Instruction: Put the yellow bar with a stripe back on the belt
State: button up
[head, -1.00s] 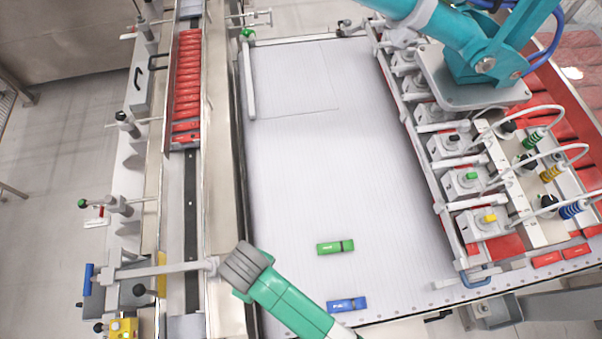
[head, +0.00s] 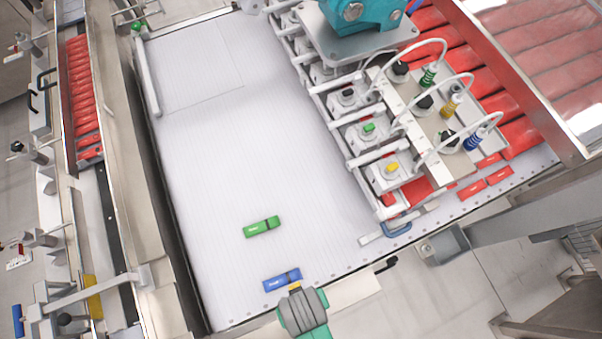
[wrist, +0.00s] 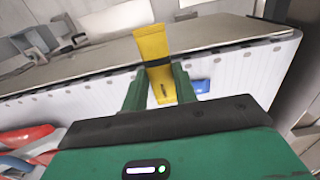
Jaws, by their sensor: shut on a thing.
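The yellow bar (wrist: 152,46) with a dark stripe stands lengthwise between the two green fingers of my gripper (wrist: 158,82) in the wrist view. The gripper is shut on it. In the head view only a small yellow bit of the bar (head: 295,287) shows past my grey wrist. My gripper is at the front edge of the white ribbed belt (head: 210,190), beside the blue bar. I cannot tell how high the bar is above the belt.
A blue bar (head: 282,279) with a stripe lies on the belt close to my gripper, and a green bar (head: 262,226) lies farther back. A row of suction fixtures (head: 367,130) borders the belt's right side. The belt's middle and back left are bare.

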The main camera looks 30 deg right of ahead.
send_over(274, 253)
jog(key=shift+s+f, duration=0.1)
jog(key=shift+f, duration=2.35)
jog(key=shift+f, duration=0.15)
jog(key=o, duration=1)
jog(key=shift+o, duration=0.2)
notch_tip(274, 253, up, 12)
jog(key=p, duration=0.1)
